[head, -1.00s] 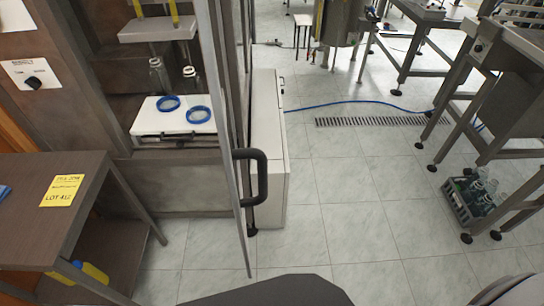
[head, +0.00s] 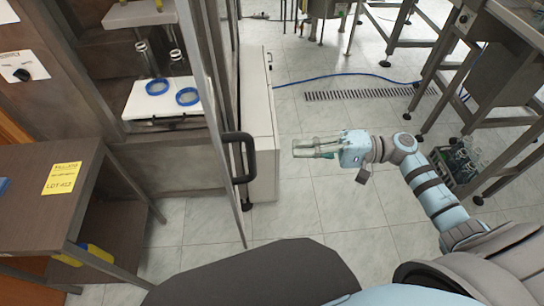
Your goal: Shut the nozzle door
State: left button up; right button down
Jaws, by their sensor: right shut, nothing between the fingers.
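The nozzle door (head: 212,110) is seen nearly edge-on, standing open and swung out from the cabinet front. Its black handle (head: 247,157) sticks out to the right from the door's edge. Inside the cabinet, a white plate (head: 160,100) carries two blue rings under two nozzles (head: 146,58). My right gripper (head: 296,148) is shut and empty, to the right of the handle and apart from it, with its fingers pointing left toward it. My left gripper is not in view.
A brown side table (head: 35,190) with a yellow lot label stands at the left. A white box-like cabinet (head: 259,120) stands behind the handle. A steel frame table and a crate of bottles (head: 459,160) are at the right. Tiled floor lies open between.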

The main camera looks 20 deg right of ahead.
jog(key=a+p, duration=0.2)
jog(key=a, duration=0.5)
jog(key=shift+s+a, duration=0.2)
jog(key=shift+a, duration=0.2)
jog(key=shift+w, duration=0.1)
